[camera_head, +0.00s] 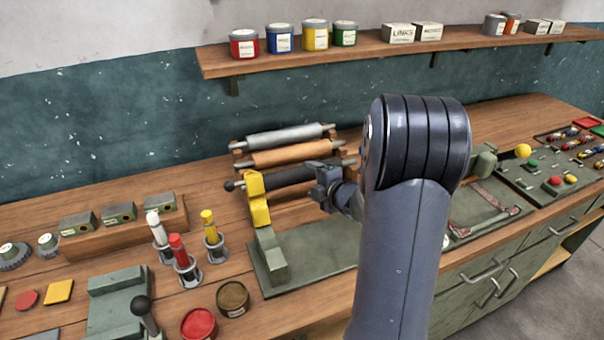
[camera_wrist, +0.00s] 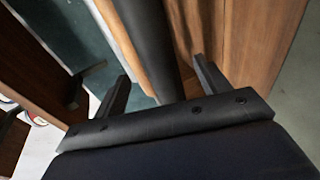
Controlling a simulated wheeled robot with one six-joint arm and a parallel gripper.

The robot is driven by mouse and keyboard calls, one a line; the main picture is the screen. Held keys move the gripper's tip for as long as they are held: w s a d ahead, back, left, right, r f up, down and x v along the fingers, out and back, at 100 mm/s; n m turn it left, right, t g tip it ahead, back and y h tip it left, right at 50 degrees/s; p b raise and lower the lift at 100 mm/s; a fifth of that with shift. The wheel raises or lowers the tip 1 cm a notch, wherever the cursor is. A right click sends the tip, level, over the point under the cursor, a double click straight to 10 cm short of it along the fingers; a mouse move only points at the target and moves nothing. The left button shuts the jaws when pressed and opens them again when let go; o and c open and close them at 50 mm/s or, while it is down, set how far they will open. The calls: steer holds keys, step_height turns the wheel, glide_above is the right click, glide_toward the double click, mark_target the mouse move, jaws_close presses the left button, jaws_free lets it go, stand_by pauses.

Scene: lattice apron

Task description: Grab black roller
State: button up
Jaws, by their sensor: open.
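The black roller (camera_head: 290,177) lies lowest on a wooden rack, below an orange-brown roller (camera_head: 290,153) and a grey roller (camera_head: 290,135). My gripper (camera_head: 322,185) is at the right part of the black roller, and my arm hides some of the bench behind it. In the wrist view the black roller (camera_wrist: 146,35) runs from the top edge down between the two fingers of my gripper (camera_wrist: 163,72). The fingers are apart, one on each side of the roller. Whether either finger touches it, I cannot tell.
A yellow-topped green press (camera_head: 258,200) stands just left of my gripper, in front of the rack. Red, white and yellow markers in holders (camera_head: 215,235) stand further left. A shelf (camera_head: 290,62) with paint cans is above.

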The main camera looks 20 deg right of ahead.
mark_target(306, 175)
steer(key=shift+p+x, duration=0.75)
steer(key=shift+x, duration=1.7)
steer(key=shift+w+r, duration=0.1)
steer(key=shift+r, duration=0.05)
steer(key=shift+c, duration=0.4)
jaws_close()
steer(key=shift+r, duration=0.1)
